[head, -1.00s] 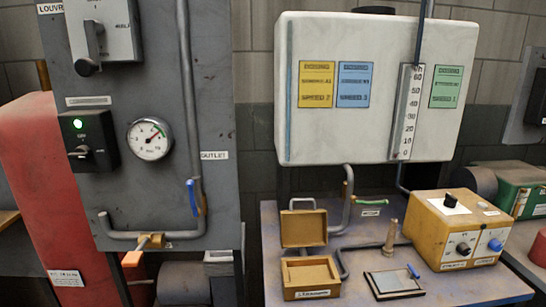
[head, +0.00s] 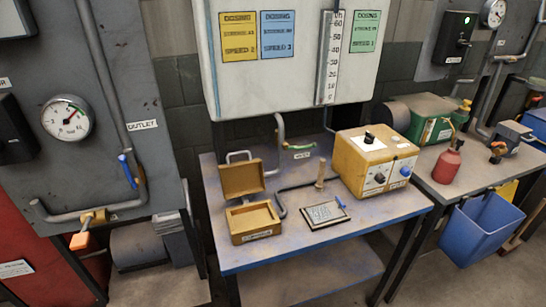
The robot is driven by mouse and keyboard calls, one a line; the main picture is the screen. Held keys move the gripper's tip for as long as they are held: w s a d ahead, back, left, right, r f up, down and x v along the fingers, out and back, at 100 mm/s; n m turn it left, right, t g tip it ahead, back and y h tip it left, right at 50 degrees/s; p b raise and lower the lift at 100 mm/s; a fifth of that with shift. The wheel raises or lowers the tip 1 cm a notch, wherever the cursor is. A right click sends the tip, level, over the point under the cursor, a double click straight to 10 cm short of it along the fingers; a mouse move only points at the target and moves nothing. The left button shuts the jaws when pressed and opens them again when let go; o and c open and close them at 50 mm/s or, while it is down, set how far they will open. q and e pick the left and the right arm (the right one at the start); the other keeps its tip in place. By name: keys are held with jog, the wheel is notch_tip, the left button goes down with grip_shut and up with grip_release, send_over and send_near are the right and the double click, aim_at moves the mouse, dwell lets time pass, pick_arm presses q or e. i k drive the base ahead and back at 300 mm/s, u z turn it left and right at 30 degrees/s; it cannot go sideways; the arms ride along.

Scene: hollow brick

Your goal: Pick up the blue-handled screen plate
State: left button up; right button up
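The blue-handled screen plate (head: 323,214) looks to be the small flat dark-framed plate with a pale face near the front edge of the middle table (head: 262,256). A small blue handle (head: 341,202) sits at its right side. The plate lies flat on the tabletop, and nothing covers it. Neither of my grippers is in view.
An open yellow box (head: 254,223) stands left of the plate. A short upright post (head: 320,181) and yellow control box (head: 376,163) stand behind it. A white tank (head: 290,80) hangs above. A red bottle (head: 447,163) and blue bin (head: 480,228) are at right.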

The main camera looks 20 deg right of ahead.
aim_at(323, 213)
jog(key=z, duration=3)
jog(key=i, duration=2.8)
jog(key=u, duration=2.9)
